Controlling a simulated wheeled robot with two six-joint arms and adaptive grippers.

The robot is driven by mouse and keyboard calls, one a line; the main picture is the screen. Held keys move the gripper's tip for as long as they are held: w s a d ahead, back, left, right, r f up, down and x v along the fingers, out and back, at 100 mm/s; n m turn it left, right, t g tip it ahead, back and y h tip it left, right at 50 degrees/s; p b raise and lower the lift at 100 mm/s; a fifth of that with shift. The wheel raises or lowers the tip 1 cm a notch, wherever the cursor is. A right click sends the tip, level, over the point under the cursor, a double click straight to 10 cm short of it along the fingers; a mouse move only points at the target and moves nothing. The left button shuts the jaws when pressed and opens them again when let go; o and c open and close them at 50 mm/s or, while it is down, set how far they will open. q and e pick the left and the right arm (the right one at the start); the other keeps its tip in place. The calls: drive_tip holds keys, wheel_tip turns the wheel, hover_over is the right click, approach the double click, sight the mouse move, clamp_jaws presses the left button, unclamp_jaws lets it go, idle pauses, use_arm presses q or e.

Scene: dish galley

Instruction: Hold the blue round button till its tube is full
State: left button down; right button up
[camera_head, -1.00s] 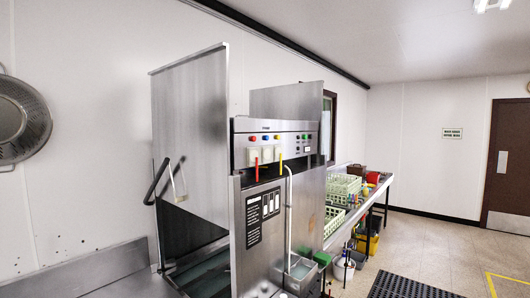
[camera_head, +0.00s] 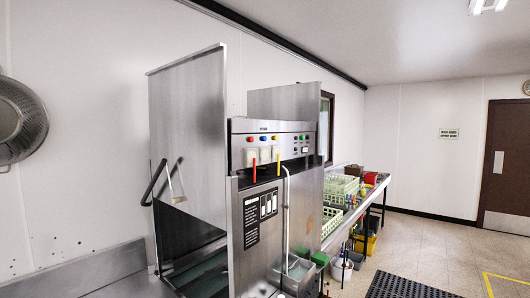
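The blue round button (camera_head: 263,139) sits on the upper front panel of the steel dish machine (camera_head: 262,225), between a red button (camera_head: 250,139) and a yellow button (camera_head: 275,138). A thin red upright strip (camera_head: 254,169) and a thin yellow upright strip (camera_head: 278,163) show below the buttons, beside pale square dials. I see no blue strip or fill between them; a blue tube is too small to tell here. Neither of my grippers is in view, and nothing touches the button.
The machine's raised steel door (camera_head: 188,140) stands left of the panel. A steel counter (camera_head: 95,270) is in the left foreground. A side table with pale green racks (camera_head: 340,189) runs back on the right. A black floor mat (camera_head: 405,286) lies on otherwise open floor.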

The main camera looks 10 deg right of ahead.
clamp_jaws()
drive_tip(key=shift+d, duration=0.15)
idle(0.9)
